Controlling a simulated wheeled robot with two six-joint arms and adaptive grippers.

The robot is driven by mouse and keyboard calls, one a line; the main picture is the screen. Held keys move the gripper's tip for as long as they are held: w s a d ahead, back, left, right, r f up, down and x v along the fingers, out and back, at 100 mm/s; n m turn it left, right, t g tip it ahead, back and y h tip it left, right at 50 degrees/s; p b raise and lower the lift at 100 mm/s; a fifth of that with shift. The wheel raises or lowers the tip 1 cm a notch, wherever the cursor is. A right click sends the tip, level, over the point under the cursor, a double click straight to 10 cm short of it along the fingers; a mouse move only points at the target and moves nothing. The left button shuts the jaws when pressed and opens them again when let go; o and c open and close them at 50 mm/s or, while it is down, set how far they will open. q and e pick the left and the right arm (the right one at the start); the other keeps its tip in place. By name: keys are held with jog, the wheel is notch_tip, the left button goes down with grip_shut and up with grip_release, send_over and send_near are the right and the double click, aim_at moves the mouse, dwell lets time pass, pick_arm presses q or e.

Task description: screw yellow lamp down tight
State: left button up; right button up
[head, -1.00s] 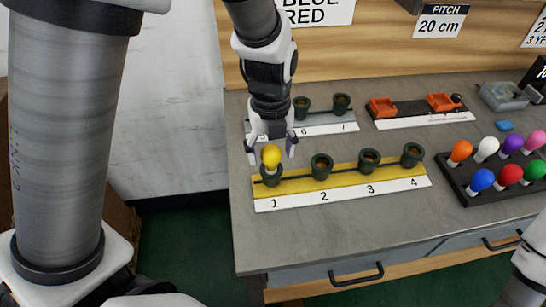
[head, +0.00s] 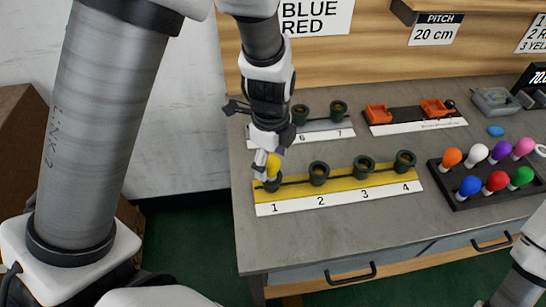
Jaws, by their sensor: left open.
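The yellow lamp (head: 274,167) stands upright in the dark socket (head: 271,184) at position 1 of the yellow rail (head: 340,184). My left gripper (head: 267,163) comes down from above and is open at the lamp. One pale finger passes in front of the lamp's left side and hides part of it. The other finger is mostly hidden, and I cannot tell whether either finger touches the lamp. The lamp's base and how deep it sits are hidden. My right gripper is out of view; only part of that arm shows at the lower right.
Sockets 2 to 4 on the yellow rail are empty. Behind is a grey rail (head: 318,132) with more empty sockets. A black rack (head: 457,194) of coloured lamps stands at the right, and orange parts (head: 377,114) lie at the back. The grey table front is clear.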

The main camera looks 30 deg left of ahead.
pick_arm(q)
jog(key=n+p, duration=0.2)
jog(key=n, duration=0.2)
jog(key=shift+r, duration=0.2)
jog(key=shift+f+n+p, duration=0.1)
jog(key=shift+n+p, duration=0.25)
jog(key=shift+n, duration=0.15)
jog(key=n+p, duration=0.2)
jog(key=n, duration=0.1)
jog(key=shift+n, duration=0.7)
jog(key=n+p, duration=0.2)
jog(key=shift+n, duration=0.4)
jog(key=shift+n+p, duration=0.35)
jog(key=shift+n, duration=0.35)
jog(key=shift+f, duration=0.1)
jog(key=shift+b, duration=0.3)
